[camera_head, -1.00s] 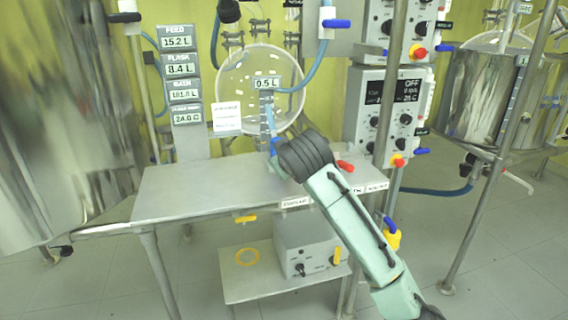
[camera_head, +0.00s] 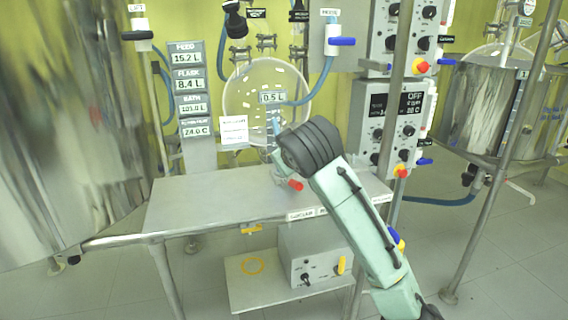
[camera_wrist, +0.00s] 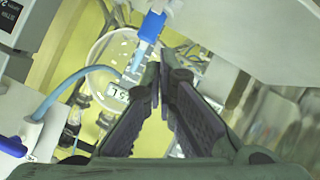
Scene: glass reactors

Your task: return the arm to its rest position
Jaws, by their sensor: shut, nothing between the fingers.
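My arm reaches up from the lower right in the head view, over the steel bench, with its dark wrist joint in front of the round glass flask (camera_head: 255,85). My gripper (camera_wrist: 160,75) shows in the wrist view with its dark fingers together and nothing between them. The flask also shows in the wrist view (camera_wrist: 112,52), beyond the fingers, with a blue hose and a small display near it. In the head view the gripper's fingertips are hidden behind my wrist.
The steel bench (camera_head: 190,200) is mostly bare. A stack of readout panels (camera_head: 190,85) stands behind it at left. Control boxes (camera_head: 395,115) hang at right beside a post. Large steel vessels stand at far left and right (camera_head: 490,105). A grey box (camera_head: 315,255) sits on the low shelf.

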